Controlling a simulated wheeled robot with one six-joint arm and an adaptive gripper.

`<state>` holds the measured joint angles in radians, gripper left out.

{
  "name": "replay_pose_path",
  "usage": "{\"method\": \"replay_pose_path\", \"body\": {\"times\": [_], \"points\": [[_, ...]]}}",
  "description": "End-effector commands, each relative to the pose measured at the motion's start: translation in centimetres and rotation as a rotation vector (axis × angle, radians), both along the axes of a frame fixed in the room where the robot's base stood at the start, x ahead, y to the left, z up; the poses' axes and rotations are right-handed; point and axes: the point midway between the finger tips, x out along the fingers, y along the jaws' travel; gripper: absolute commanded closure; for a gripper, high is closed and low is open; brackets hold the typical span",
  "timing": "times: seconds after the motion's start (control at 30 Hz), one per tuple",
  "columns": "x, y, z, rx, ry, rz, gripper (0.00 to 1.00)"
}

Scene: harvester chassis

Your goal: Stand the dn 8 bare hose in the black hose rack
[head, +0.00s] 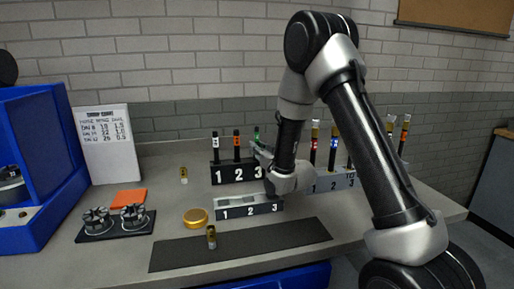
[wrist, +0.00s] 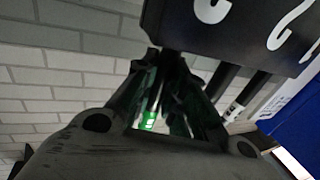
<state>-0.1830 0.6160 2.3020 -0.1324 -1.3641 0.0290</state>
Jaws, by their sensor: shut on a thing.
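The black hose rack (head: 228,177), numbered 1 to 3, stands on the bench in the head view. Black hoses with a white band (head: 215,146) and an orange band (head: 237,148) stand upright in slots 1 and 2. A black hose with a green band (head: 257,133) rises at my gripper (head: 262,150), above the slot 3 end. In the wrist view my gripper (wrist: 172,85) is shut on this hose, and its green band (wrist: 149,121) shows between the fingers. The rack (wrist: 240,35) is close to the fingertips there. Whether the hose's lower end is in the slot is hidden.
A low grey rack (head: 249,208) stands in front of the black one. A grey rack (head: 340,182) with several fitted hoses is right, behind my arm. A blue machine (head: 40,150) stands left.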

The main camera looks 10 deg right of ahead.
Motion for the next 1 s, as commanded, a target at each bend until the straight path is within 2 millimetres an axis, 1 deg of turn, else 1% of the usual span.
{"method": "replay_pose_path", "body": {"times": [0.23, 0.73, 0.77, 0.8, 0.9, 1.0], "points": [[-0.01, 0.0, -0.76, 0.0, 0.0, 0.0, 1.0], [-0.03, -0.01, -0.85, 0.0, 0.0, 0.0, 1.0], [-0.03, -0.01, -0.86, 0.0, 0.001, 0.0, 0.85], [-0.03, -0.01, -0.86, 0.0, 0.001, 0.0, 0.78], [-0.03, -0.01, -0.86, 0.0, 0.001, 0.0, 0.62], [-0.03, -0.01, -0.85, 0.0, 0.001, 0.0, 0.62]]}}
